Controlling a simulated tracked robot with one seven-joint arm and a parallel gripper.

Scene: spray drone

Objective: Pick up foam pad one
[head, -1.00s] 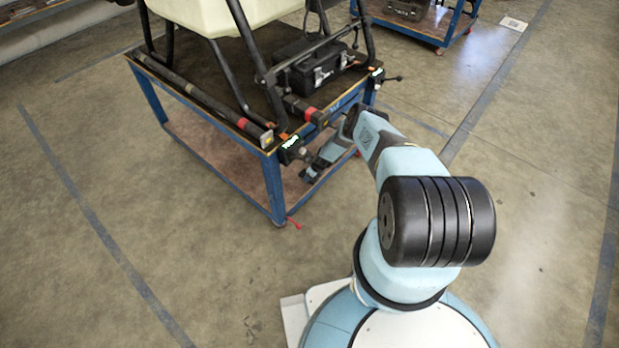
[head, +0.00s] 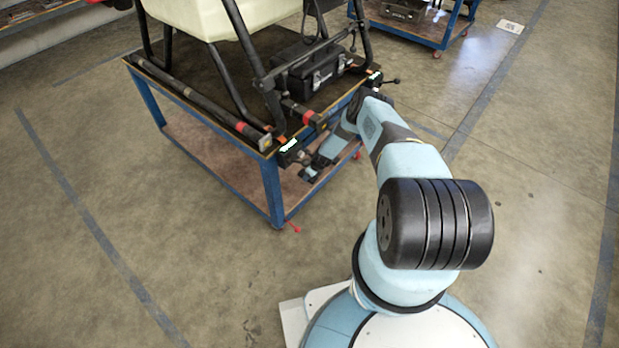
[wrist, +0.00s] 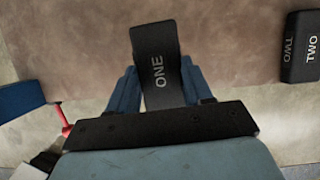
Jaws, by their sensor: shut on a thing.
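Foam pad one (wrist: 156,50) is a black block marked "ONE" in the middle of the wrist view. My gripper (wrist: 163,92) is shut on it, with a blue finger on each side. Foam pad two (wrist: 300,48), a black block marked "TWO", lies on the brown lower shelf at the right edge of the wrist view. In the head view my gripper (head: 308,175) reaches in at the lower shelf of the cart; my arm and the cart top hide most of that spot, and I cannot make out the pads there.
The blue-framed cart (head: 272,190) carries the drone with its pale tank (head: 222,15), black legs and a black case (head: 312,72). Black clamps sit along its near top edge, above my wrist. Another cart (head: 425,27) stands behind. Floor on the left and right is clear.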

